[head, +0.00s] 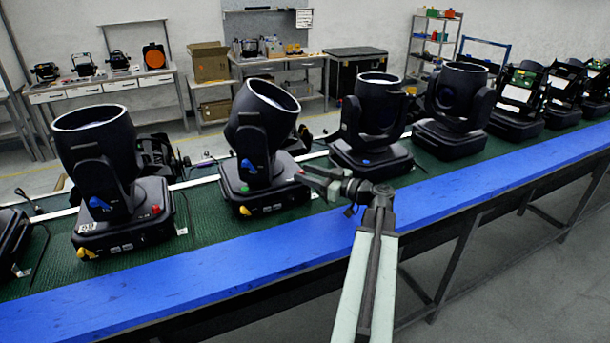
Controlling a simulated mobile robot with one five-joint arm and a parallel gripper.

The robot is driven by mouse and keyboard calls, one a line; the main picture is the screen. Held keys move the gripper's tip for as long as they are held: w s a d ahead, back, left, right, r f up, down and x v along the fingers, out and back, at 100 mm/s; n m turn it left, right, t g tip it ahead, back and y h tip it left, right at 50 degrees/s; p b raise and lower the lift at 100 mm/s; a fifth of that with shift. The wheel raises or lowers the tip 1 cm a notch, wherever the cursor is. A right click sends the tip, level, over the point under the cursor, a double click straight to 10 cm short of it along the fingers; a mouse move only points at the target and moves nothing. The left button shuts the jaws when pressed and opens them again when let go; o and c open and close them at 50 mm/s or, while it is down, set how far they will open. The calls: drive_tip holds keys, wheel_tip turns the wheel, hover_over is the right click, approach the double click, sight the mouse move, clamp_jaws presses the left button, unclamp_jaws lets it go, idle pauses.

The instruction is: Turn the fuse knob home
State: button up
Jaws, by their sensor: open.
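The nearest lamp to my gripper is a black par can (262,125) on a squat black base (266,196), second from the left among the upright cans. A small red knob (300,172) shows at the right side of that base, partly covered by my gripper. My gripper (306,178) reaches in from the right, its fingertips at or very close to this knob. It is open; whether a finger touches the knob is too small to tell. The base also carries a yellow knob (245,211) at its front corner and a blue part (248,166) on the yoke.
Another can (97,150) stands to the left, with its own red knob (155,210). More cans (374,120) line the green belt (210,210) to the right. A blue rail (230,262) runs along the front, under my arm. Workbenches (110,84) stand behind.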

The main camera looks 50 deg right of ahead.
clamp_jaws()
drive_tip(key=shift+a, duration=0.3)
drive_tip(key=shift+d, duration=0.25)
drive_tip(key=shift+w+d+n+g+y, duration=0.1)
drive_tip(key=shift+d+n+g+y, duration=0.15)
drive_tip(key=shift+n+y, duration=0.5)
drive_tip(key=shift+w+d+n+g+y, duration=0.1)
drive_tip(key=shift+d+n+g+y, duration=0.25)
drive_tip(key=shift+y, duration=0.6)
drive_tip(key=n+g+y, duration=0.1)
drive_tip(key=n+y, duration=0.1)
drive_tip(key=y, duration=0.1)
drive_tip(key=shift+w+n+g+y, duration=0.1)
drive_tip(key=shift+n+g+y, duration=0.7)
drive_tip(key=shift+y, duration=0.1)
drive_tip(key=shift+r, duration=0.1)
